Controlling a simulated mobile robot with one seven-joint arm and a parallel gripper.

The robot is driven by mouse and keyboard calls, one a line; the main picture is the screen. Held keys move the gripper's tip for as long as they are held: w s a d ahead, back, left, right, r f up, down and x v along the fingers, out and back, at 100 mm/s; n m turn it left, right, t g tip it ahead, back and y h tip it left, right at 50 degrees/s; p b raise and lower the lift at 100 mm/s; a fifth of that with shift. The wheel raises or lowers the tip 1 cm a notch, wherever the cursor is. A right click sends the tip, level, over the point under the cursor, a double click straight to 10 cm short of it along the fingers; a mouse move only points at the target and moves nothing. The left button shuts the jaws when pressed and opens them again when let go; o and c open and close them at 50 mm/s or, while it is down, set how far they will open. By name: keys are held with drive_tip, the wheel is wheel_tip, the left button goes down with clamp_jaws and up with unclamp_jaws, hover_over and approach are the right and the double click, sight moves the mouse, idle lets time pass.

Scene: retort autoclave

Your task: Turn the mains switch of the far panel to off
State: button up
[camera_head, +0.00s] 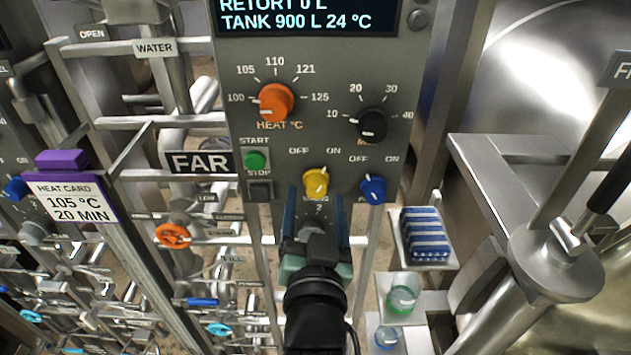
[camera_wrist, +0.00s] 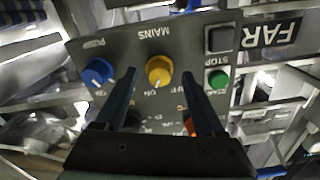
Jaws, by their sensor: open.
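The mains switch (camera_head: 316,182) is a yellow knob low on the grey panel (camera_head: 335,60) beside the FAR sign. OFF is printed at its upper left and ON at its upper right. In the wrist view, which is turned upside down, the yellow knob (camera_wrist: 159,70) sits under the word MAINS, and its white mark seems to point toward ON. My gripper (camera_head: 317,205) is open in front of the knob. In the wrist view its fingertips (camera_wrist: 159,76) lie to either side of the knob, apart from it. I cannot tell the remaining depth.
A blue knob (camera_head: 373,188) is close on the right. A green start button (camera_head: 255,159) and dark stop button (camera_head: 260,190) are on the left. Orange (camera_head: 275,102) and black (camera_head: 371,125) dials sit above. Pipes and valves fill the left.

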sight(315, 194)
drive_tip(key=shift+w+p, duration=0.3)
drive_tip(key=shift+w, duration=1.25)
clamp_jaws()
